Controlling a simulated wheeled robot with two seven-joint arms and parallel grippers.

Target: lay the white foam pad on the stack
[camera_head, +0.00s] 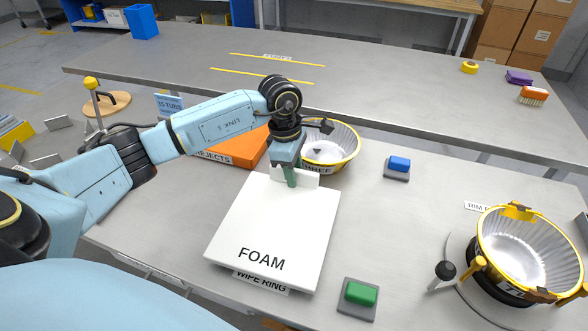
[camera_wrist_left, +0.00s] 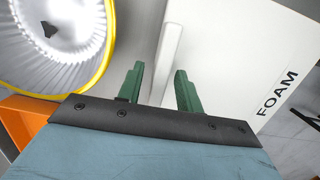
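The white foam pad (camera_head: 270,225), marked FOAM, lies flat at the middle of the near table, with a raised white strip at its far edge. It fills the right of the left wrist view (camera_wrist_left: 235,50). My left gripper (camera_head: 290,180) is over that strip. In the left wrist view its green fingers (camera_wrist_left: 160,88) stand apart, with the strip (camera_wrist_left: 172,45) between them and gaps visible. Whether they touch the pad is unclear. A fluted silver bowl with a yellow rim (camera_head: 335,145) stands behind the pad; another (camera_head: 522,250) sits at right. I cannot tell which is the stack. My right gripper is out of view.
An orange REJECTS tray (camera_head: 238,147) lies behind the pad at left. A green-topped block (camera_head: 360,295) and a blue-topped block (camera_head: 398,167) stand to the right. A black-knobbed lever (camera_head: 443,272) is beside the right bowl. The table between pad and right bowl is mostly clear.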

